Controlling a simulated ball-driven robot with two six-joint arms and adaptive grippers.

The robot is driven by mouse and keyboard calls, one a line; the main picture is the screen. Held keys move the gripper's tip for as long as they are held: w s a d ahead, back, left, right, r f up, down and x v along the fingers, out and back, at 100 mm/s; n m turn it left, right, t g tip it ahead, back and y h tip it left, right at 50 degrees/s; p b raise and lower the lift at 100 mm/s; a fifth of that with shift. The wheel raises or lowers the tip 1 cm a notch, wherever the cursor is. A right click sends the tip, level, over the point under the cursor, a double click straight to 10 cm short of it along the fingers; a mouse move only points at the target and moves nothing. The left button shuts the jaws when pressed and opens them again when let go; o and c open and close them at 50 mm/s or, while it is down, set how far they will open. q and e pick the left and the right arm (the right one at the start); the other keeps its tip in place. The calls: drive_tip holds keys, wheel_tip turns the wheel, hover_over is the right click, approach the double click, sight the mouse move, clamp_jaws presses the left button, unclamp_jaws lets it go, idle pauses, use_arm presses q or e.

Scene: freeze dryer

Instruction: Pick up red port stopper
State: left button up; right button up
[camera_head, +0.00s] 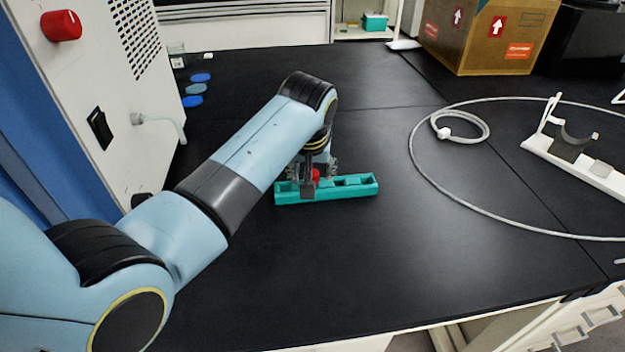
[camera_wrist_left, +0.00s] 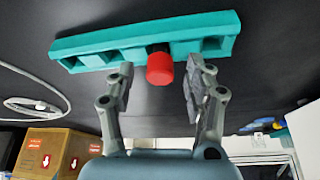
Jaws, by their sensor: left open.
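The red port stopper (camera_wrist_left: 159,69) sits upright in a slot of the teal rack (camera_wrist_left: 95,43). In the head view the stopper (camera_head: 316,175) shows only in part behind my left gripper, and the rack (camera_head: 358,188) lies on the black bench. My left gripper (camera_wrist_left: 159,82) is open, with its two fingers apart on either side of the stopper. No contact with the stopper shows. In the head view my left gripper (camera_head: 311,180) reaches down over the rack. My right gripper is not in view.
The white machine (camera_head: 75,75) with a red knob stands at the left. Blue caps (camera_head: 195,89) lie behind my arm. A white tube (camera_head: 452,198) loops on the right, near a white stand (camera_head: 590,175). A cardboard box (camera_head: 485,40) is at the back. The front middle bench is clear.

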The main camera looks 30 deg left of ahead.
use_arm(q)
drive_tip(key=shift+w+f, duration=0.15)
drive_tip(key=shift+f, duration=0.2)
drive_tip(key=c, duration=1)
